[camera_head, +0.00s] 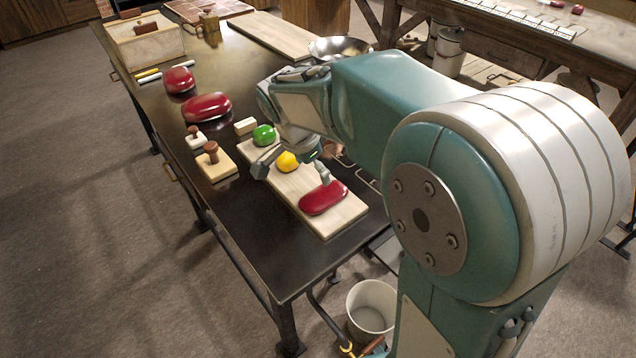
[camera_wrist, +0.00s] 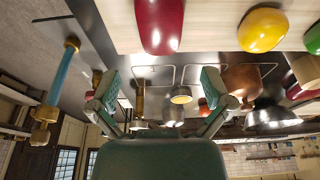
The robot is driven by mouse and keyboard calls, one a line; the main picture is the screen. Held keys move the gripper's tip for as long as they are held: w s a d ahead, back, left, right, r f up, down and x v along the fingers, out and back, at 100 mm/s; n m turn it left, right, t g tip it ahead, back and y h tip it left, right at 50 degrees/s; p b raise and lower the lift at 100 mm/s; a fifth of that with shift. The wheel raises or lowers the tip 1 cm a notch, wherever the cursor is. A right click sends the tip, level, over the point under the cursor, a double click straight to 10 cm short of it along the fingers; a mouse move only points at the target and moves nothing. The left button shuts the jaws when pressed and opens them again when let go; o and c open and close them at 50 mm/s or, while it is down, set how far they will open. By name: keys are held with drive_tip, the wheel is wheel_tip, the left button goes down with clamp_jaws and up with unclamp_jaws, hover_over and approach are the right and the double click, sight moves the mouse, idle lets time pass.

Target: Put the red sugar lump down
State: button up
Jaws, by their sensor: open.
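A glossy red lump (camera_head: 323,198) lies on the near end of a pale wooden board (camera_head: 344,217). In the wrist view the red lump (camera_wrist: 160,25) shows at the top, beyond the gap between my fingers. My gripper (camera_head: 292,172) is open above the board, with nothing between its fingers; the wrist view shows both fingers (camera_wrist: 160,92) spread apart. In the head view one fingertip overlaps the lump's far edge; I cannot tell whether they touch. A yellow lump (camera_head: 287,162) and a green lump (camera_head: 264,135) sit farther along the board.
Two more red lumps (camera_head: 207,107) (camera_head: 179,80) lie on the dark table. Wooden stamps (camera_head: 214,162) (camera_head: 195,138) and a small pale block (camera_head: 245,126) stand left of the board. A wooden box (camera_head: 147,45) is at the far end. The near left tabletop (camera_head: 270,250) is clear. A bucket (camera_head: 371,308) stands below.

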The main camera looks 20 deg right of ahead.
drive_tip(key=s+r+n+t+y, duration=0.1)
drive_tip(key=s+r+n+t, duration=0.1)
drive_tip(key=s+n, duration=0.4)
drive_tip(key=s+d+r+n+t+y, duration=0.1)
drive_tip(key=s+n, duration=0.6)
drive_tip(key=s, duration=0.7)
wheel_tip(320, 180, up, 2)
drive_tip(key=shift+d+r+t+y, duration=0.2)
drive_tip(key=shift+d+t+y, duration=0.1)
drive_tip(key=shift+t+y, duration=0.3)
